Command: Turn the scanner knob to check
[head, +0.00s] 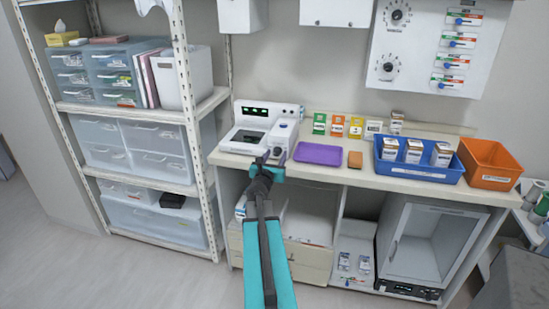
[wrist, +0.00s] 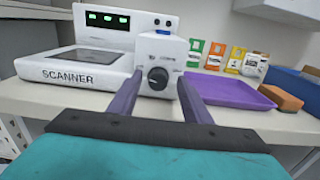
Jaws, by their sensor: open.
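The scanner (wrist: 68,78) is a white device with a green display, standing on the counter; in the head view it (head: 243,140) is at the left end of the counter. Its black knob (wrist: 158,78) is on the front of the block at the scanner's right side. The marks around the knob are too small to read. My gripper (wrist: 156,95) is open, with one finger to the left and one to the right of the knob in the wrist view. I cannot tell whether the fingers touch it. In the head view my gripper (head: 272,158) covers the knob.
A purple tray (head: 318,154) and an orange-brown block (head: 355,160) lie right of the scanner. A blue bin (head: 419,172) with several boxes and an orange bin (head: 490,160) are further right. Coloured cards stand behind. A shelf post (head: 190,110) stands left.

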